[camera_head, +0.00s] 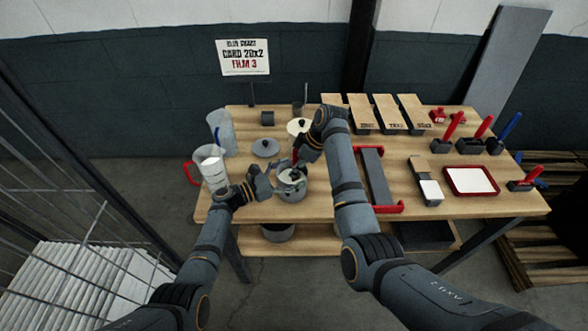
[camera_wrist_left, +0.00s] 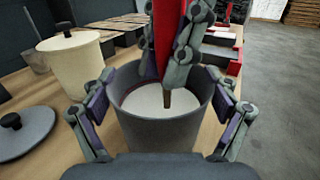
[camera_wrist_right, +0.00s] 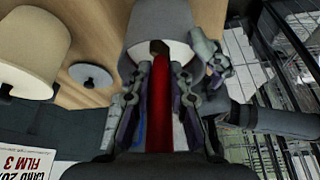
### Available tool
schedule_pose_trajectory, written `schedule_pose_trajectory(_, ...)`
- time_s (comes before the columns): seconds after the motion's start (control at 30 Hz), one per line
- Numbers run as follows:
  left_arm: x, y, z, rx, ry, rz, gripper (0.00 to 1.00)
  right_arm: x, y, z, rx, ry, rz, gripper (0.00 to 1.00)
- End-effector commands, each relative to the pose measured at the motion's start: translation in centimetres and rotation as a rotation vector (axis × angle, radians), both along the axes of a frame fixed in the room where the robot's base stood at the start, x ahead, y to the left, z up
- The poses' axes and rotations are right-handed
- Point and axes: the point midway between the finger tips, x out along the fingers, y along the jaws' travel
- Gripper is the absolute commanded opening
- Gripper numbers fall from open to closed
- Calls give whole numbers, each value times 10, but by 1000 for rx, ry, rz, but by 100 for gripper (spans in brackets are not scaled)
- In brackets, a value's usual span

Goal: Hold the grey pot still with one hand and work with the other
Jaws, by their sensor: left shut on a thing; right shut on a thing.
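The grey pot (camera_head: 291,194) stands upright on the wooden table, open at the top, with pale content inside in the left wrist view (camera_wrist_left: 140,134). My left gripper (camera_head: 274,183) is shut on the pot, one finger on each side of its wall. My right gripper (camera_head: 298,160) is above the pot, shut on a red-handled tool (camera_wrist_left: 172,28). The tool's brown tip points down into the pot, over the pale content. I cannot tell whether the tip touches it. The tool also shows in the right wrist view (camera_wrist_right: 160,105).
A grey lid (camera_head: 265,149) lies behind the pot, and a cream lidded pot (camera_head: 297,127) stands farther back. A clear jug with a red handle (camera_head: 212,167) is at left. A dark rack with red ends (camera_head: 372,178) and a red-rimmed tray (camera_head: 471,182) are at right.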

Motion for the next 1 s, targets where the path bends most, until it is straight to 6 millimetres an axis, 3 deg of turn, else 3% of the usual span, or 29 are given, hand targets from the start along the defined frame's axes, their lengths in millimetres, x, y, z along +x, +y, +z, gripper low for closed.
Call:
schedule_pose_trajectory(0.47, 0, 0, 1, -1, 0, 0, 30, 2, 13, 2, -2, -2, -1, 0)
schedule_pose_trajectory(1.0, 0, 0, 1, -1, 0, 0, 30, 2, 13, 51, -1, -5, -1, 0)
